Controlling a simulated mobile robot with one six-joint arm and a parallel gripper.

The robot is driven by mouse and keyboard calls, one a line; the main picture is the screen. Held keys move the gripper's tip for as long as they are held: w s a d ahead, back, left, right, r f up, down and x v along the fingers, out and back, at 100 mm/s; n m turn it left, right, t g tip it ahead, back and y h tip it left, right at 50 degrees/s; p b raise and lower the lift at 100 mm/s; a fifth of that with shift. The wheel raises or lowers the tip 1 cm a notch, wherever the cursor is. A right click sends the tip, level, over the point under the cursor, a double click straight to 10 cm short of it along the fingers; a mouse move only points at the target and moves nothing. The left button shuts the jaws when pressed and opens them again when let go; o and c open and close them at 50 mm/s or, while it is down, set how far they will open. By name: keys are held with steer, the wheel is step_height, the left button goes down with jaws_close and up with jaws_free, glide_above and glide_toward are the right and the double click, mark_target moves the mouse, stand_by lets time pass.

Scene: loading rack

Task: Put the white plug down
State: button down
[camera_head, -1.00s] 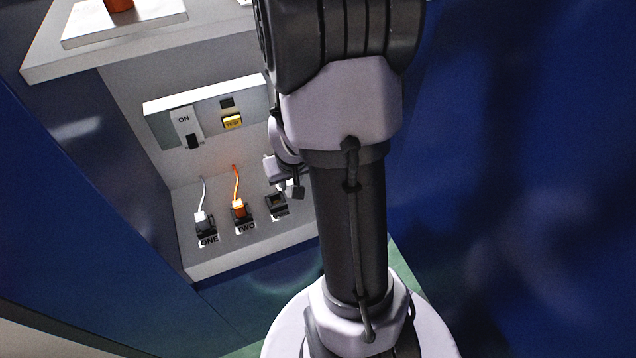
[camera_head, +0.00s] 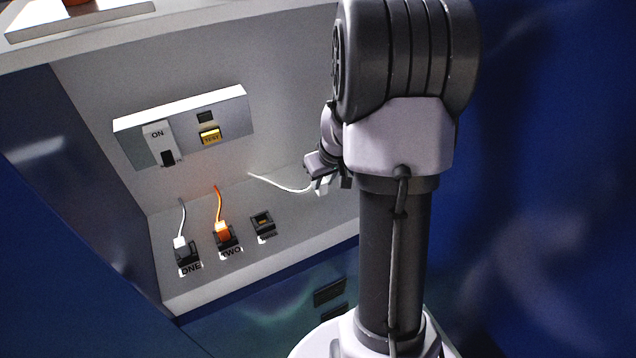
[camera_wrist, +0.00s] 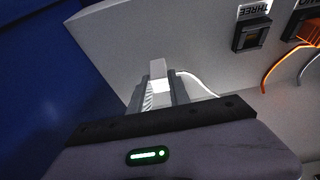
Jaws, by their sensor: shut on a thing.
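My gripper (camera_head: 328,178) is shut on the white plug (camera_head: 321,187), to the right of the sockets in the head view. In the wrist view the plug (camera_wrist: 160,84) sits between the two fingers of my gripper (camera_wrist: 159,92). A white cable runs from the plug to the rack's back wall. The plug appears held close to the shelf; I cannot tell whether it touches. The socket labelled THREE (camera_wrist: 252,34) is empty, and it also shows in the head view (camera_head: 263,224).
A white plug (camera_head: 180,243) sits in socket ONE and an orange plug (camera_head: 222,230) in socket TWO. A panel with an ON switch (camera_head: 159,144) and a yellow TEST button (camera_head: 210,136) is on the back wall. The shelf (camera_wrist: 112,32) is bare around my gripper.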

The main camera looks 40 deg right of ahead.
mark_target(324, 186)
steer(key=shift+f+b, duration=0.8)
steer(key=shift+f, duration=1.05)
steer(key=c, duration=1.2)
jaws_free()
steer(key=shift+c, duration=0.2)
steer(key=shift+r, duration=0.15)
